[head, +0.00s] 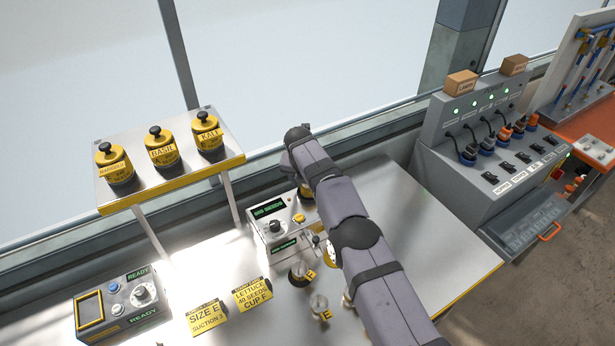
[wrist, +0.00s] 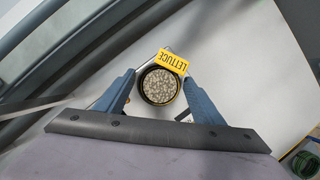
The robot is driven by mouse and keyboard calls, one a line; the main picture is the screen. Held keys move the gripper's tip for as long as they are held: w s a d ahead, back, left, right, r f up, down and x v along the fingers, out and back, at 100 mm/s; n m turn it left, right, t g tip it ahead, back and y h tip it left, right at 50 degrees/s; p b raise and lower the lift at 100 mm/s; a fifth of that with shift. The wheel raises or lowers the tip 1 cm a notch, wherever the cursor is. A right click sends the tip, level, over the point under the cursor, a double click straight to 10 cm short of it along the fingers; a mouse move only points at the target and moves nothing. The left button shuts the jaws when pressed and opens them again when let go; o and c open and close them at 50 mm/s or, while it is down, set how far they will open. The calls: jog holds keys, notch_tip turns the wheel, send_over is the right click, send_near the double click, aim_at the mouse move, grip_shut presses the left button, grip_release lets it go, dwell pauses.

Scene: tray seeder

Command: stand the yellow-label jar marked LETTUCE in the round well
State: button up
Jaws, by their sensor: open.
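The jar with the yellow LETTUCE label (wrist: 160,87) shows from above in the wrist view, its round mouth open and full of pale speckled seeds. My gripper (wrist: 159,77) is open, with one blue finger on each side of the jar. I cannot tell whether the fingers touch it. In the head view my arm hides the gripper; a bit of yellow (head: 307,191) beside the arm may be this jar. I cannot make out the round well or tell what the jar stands on.
A raised shelf (head: 222,165) at left holds the BASIL jar (head: 161,151) and two others. A control box (head: 268,228) stands close left of my arm. Cards, small cups and a READY box (head: 117,300) are in front. The bench right of my arm is clear.

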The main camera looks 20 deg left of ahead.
jog(key=b+v, duration=0.3)
jog(key=v, duration=0.4)
dwell(0.3)
jog(key=s+d+r+m+g, duration=0.1)
jog(key=s+d+m, duration=0.4)
jog(key=d+m, duration=0.5)
jog(key=s+d+r+m+g, duration=0.1)
jog(key=s+d+m, duration=0.6)
jog(key=d, duration=0.5)
jog(key=s+d+f+m+g, duration=0.1)
jog(key=s+d+f+m, duration=0.1)
jog(key=s+d+m, duration=0.3)
jog(key=s+d+f+m+g, duration=0.1)
jog(key=s+d+m, duration=0.5)
jog(key=s+m, duration=0.8)
jog(key=s+f, duration=0.1)
jog(key=s, duration=0.3)
jog(key=shift+d+g, duration=0.2)
jog(key=shift+g, duration=0.1)
